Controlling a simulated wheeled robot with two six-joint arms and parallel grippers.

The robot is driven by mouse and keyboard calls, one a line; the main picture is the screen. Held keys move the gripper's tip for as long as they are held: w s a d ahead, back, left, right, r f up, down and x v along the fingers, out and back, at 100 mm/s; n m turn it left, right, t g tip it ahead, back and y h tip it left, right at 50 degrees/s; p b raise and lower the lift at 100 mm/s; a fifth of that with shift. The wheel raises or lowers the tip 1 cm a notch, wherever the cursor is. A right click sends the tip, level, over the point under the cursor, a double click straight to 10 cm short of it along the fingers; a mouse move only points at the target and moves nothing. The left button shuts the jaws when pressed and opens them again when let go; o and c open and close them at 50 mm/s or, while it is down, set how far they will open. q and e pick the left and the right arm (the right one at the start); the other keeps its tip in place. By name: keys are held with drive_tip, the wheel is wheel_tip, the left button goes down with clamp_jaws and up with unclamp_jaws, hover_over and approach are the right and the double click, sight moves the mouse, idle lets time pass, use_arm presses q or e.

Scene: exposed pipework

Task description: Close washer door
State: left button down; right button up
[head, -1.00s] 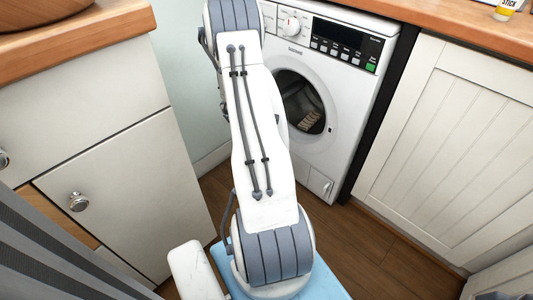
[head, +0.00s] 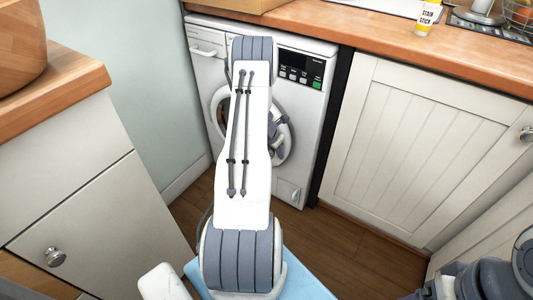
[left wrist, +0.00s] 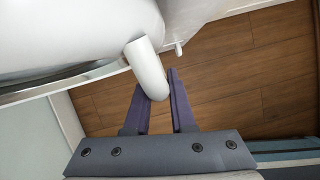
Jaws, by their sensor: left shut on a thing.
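The white washer (head: 305,110) stands under the counter, with my left arm across its front. Its round door area (head: 219,112) shows on either side of the arm; how far the door stands open cannot be told. My left gripper (head: 281,130) is at the right side of this round area, partly hidden by my arm. In the left wrist view, my left gripper (left wrist: 156,82) has its two dark fingers on either side of a white stub, the door handle (left wrist: 147,62), and is shut on it. The handle sticks out from a rounded white surface. My right gripper is not in view.
A white cabinet (head: 400,150) stands right of the washer. A drawer unit (head: 90,190) with a wooden top is at the left front. Wooden floor (head: 335,240) is free between them. My right arm shows at the lower right.

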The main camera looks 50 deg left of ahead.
use_arm(q)
drive_tip(key=shift+w+a+r, duration=0.1)
drive_tip(key=shift+w, duration=0.25)
drive_tip(key=c, duration=0.8)
unclamp_jaws()
drive_tip(key=shift+o, duration=0.2)
drive_tip(key=p+v, duration=0.3)
drive_tip(key=v, duration=0.7)
drive_tip(key=shift+s, duration=0.2)
drive_tip(key=shift+r, duration=0.1)
